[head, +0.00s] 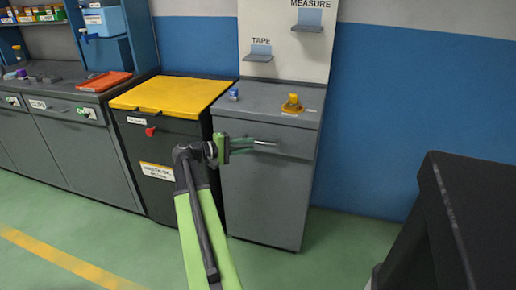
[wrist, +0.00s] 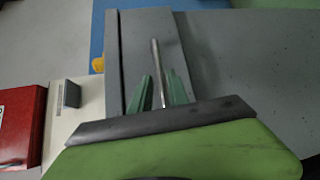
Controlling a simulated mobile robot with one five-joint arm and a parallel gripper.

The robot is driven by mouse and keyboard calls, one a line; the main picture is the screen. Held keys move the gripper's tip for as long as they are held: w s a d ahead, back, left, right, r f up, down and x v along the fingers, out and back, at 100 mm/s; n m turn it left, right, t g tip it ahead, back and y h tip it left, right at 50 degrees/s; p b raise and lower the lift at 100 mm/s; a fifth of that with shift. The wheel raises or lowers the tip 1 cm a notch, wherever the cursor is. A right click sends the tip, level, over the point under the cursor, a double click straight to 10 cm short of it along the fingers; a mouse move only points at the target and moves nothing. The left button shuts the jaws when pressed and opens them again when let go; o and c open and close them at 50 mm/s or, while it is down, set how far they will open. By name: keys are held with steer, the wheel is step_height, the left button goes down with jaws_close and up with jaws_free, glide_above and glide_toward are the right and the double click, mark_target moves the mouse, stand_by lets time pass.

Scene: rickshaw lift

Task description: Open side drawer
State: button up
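The side drawer (head: 291,141) is the top front of the grey cabinet, with a light metal bar handle (head: 265,144). It looks closed. My gripper (head: 246,144) reaches this front from the left and is at the handle. In the wrist view the picture is turned, and the handle bar (wrist: 156,55) runs between my two green fingers (wrist: 160,82). The fingers are apart, with a gap seen beside the bar, so the gripper looks open around it. I cannot tell whether either finger touches the bar.
On the cabinet top stand a yellow object (head: 292,104) and a small blue item (head: 233,94). A black bin with a yellow lid (head: 172,95) stands close on the left. A dark block (head: 450,225) is at the right front. Green floor (head: 345,240) is free between.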

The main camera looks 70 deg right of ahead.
mark_target(257, 143)
steer(key=x, duration=0.5)
steer(key=shift+s+d, duration=0.2)
steer(key=shift+d, duration=0.05)
steer(key=shift+c, duration=0.4)
jaws_close()
stand_by(0.6)
